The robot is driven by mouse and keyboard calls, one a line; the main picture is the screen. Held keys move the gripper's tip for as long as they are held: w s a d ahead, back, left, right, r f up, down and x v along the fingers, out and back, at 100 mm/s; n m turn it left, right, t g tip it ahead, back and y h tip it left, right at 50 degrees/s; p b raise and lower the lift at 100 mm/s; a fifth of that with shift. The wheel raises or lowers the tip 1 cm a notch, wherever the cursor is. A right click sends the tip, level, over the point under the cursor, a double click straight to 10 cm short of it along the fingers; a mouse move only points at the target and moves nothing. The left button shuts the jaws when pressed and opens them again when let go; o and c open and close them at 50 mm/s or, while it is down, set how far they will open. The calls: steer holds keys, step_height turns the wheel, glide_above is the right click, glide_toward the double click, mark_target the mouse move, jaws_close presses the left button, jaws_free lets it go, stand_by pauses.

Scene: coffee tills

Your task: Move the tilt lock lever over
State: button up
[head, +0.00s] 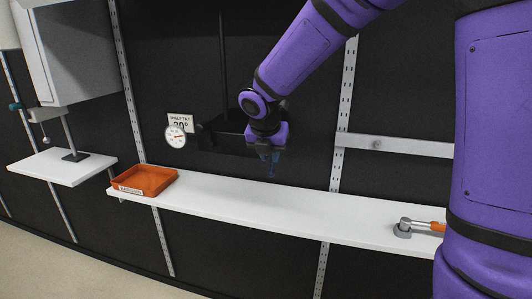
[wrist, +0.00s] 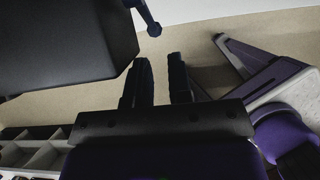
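A dark blue rod with a rounded knob, which looks like the tilt lock lever (wrist: 147,15), shows at the top of the wrist view beside a black housing (wrist: 60,45). The knob is just beyond my fingertips, slightly left of the gap between them, and apart from them in the picture. My gripper (head: 270,168) points down in front of the wall, above the white shelf. In the wrist view its two dark fingers (wrist: 157,65) are apart with nothing between them. The lever cannot be clearly told from my fingers in the head view.
A shelf tilt sign (head: 180,121) and round dial (head: 175,136) are left of my gripper. The white shelf (head: 250,203) carries an orange tray (head: 147,179) at left and a grey-based, orange-handled lever (head: 404,228) at right. Its middle is clear.

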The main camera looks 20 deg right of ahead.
steer(key=shift+w+a, duration=0.2)
steer(key=shift+a, duration=0.15)
